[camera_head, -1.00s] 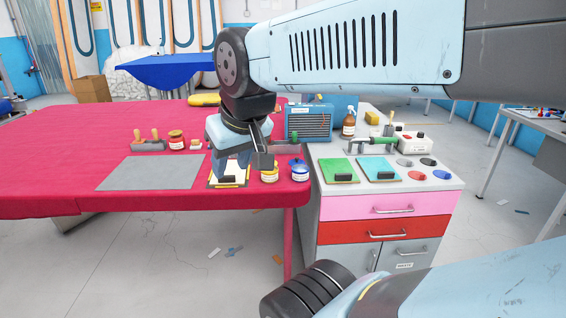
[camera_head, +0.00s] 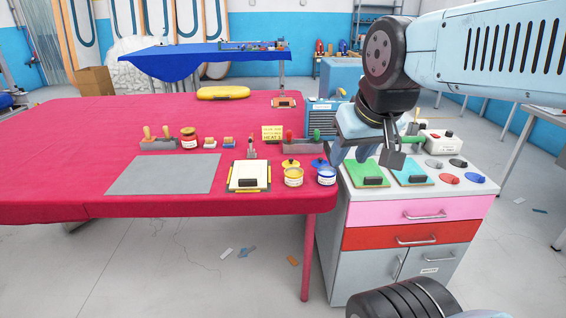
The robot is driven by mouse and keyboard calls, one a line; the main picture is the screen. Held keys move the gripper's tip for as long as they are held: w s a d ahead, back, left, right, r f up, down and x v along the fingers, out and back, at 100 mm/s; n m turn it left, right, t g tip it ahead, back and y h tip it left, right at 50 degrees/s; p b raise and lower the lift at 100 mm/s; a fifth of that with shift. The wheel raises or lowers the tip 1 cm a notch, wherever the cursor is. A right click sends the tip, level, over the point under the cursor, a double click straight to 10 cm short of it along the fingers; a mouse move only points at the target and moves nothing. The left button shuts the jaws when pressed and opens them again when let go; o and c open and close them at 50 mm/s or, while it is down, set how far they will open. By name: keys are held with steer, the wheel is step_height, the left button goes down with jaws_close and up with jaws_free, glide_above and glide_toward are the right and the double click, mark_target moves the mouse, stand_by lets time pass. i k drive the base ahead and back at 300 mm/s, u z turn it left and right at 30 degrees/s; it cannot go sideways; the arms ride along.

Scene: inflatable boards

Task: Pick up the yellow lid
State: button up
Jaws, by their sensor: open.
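The yellow lid (camera_head: 291,163) has a small knob and shows at the rear top of a small yellow jar (camera_head: 293,178) near the red table's right front corner. I cannot tell whether it rests on the jar or just behind it. A blue jar (camera_head: 327,176) with a blue lid (camera_head: 320,163) stands just to the right.
A framed white pad (camera_head: 249,176) and a grey mat (camera_head: 165,174) lie left of the jars. The cabinet (camera_head: 418,209) holds green and turquoise boards and several coloured discs. A rack (camera_head: 303,147) stands behind the jars. The red table's left side is clear.

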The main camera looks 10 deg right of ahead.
mark_target(291, 162)
steer(key=z, duration=0.4)
steer(key=i, duration=1)
steer(key=u, duration=0.4)
